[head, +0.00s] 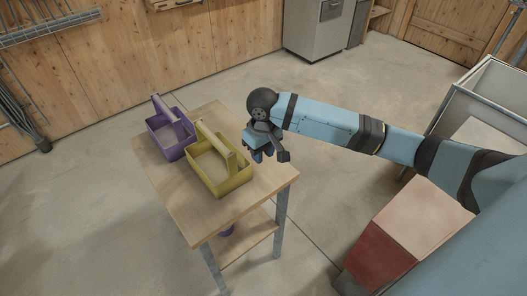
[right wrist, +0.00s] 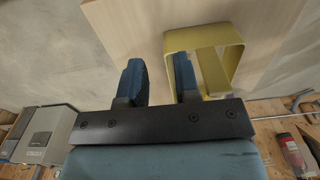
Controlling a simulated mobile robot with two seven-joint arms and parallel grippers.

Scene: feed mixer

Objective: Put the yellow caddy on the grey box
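The yellow caddy (head: 232,183) stands upright on the wooden table, with its bar handle on top. It also shows in the right wrist view (right wrist: 213,72), close beside one finger. My right gripper (head: 268,156) is just right of the caddy in the head view, near the table's edge. Its two blue fingers (right wrist: 158,80) are apart with nothing between them. A grey metal cabinet (head: 318,35) stands at the back wall; I cannot tell for sure whether it is the grey box. My left gripper is not in view.
A purple caddy (head: 171,143) stands behind and left of the yellow one on the table (head: 215,217). The table's front part is bare. A pale open-topped bin (head: 489,88) stands at the right. The concrete floor (head: 90,220) left of the table is clear.

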